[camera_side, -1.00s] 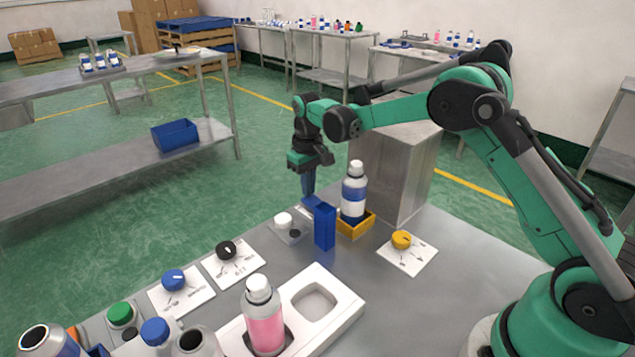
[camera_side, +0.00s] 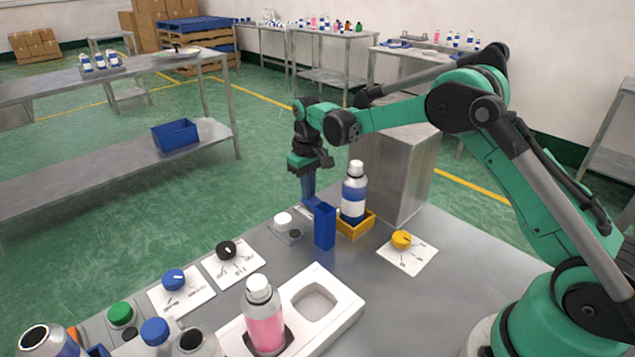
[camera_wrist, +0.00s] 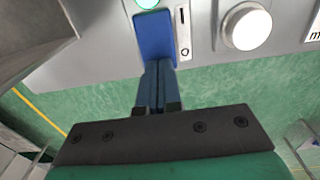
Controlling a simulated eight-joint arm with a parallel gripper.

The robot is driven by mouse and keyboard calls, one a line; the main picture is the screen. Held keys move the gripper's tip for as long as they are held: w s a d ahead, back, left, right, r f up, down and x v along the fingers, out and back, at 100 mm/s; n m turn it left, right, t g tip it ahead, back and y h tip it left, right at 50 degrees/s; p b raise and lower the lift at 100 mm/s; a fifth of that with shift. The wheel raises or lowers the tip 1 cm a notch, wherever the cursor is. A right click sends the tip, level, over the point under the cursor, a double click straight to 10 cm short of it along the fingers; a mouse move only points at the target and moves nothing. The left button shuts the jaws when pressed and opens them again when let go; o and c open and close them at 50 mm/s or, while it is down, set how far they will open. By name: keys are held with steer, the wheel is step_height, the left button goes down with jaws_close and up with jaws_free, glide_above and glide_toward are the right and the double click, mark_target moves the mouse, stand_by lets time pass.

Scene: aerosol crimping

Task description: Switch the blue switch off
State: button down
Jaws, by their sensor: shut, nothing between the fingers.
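The blue switch (camera_side: 324,226) is an upright blue block on the grey table, left of a yellow holder. In the wrist view the blue switch (camera_wrist: 154,38) lies straight ahead of my fingertips, beside a pale strip (camera_wrist: 184,33) marked with a bar and a circle. My gripper (camera_side: 310,200) points down at the switch's far left side, its fingers shut and empty. In the wrist view my gripper (camera_wrist: 155,64) meets the switch's near edge; I cannot tell if they touch. A green light (camera_wrist: 147,3) glows at the top edge.
A blue-labelled bottle (camera_side: 354,194) stands in the yellow holder (camera_side: 356,224) close to the switch. A white knob (camera_side: 284,219) is just left, and black (camera_side: 226,249) and yellow (camera_side: 401,239) knobs are nearby. A white tray (camera_side: 338,310) holds a pink bottle (camera_side: 264,318).

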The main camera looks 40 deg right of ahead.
steer(key=shift+f, duration=0.25)
step_height(320, 180, up, 11)
steer(key=shift+f, duration=0.15)
stand_by(1.1)
steer(key=s+a+r+t, duration=0.3)
steer(key=s+r, duration=0.2)
steer(key=s, duration=0.3)
steer(key=s+a+f+t, duration=0.2)
steer(key=s+f+t, duration=0.2)
steer(key=s, duration=0.6)
steer(key=shift+s, duration=0.25)
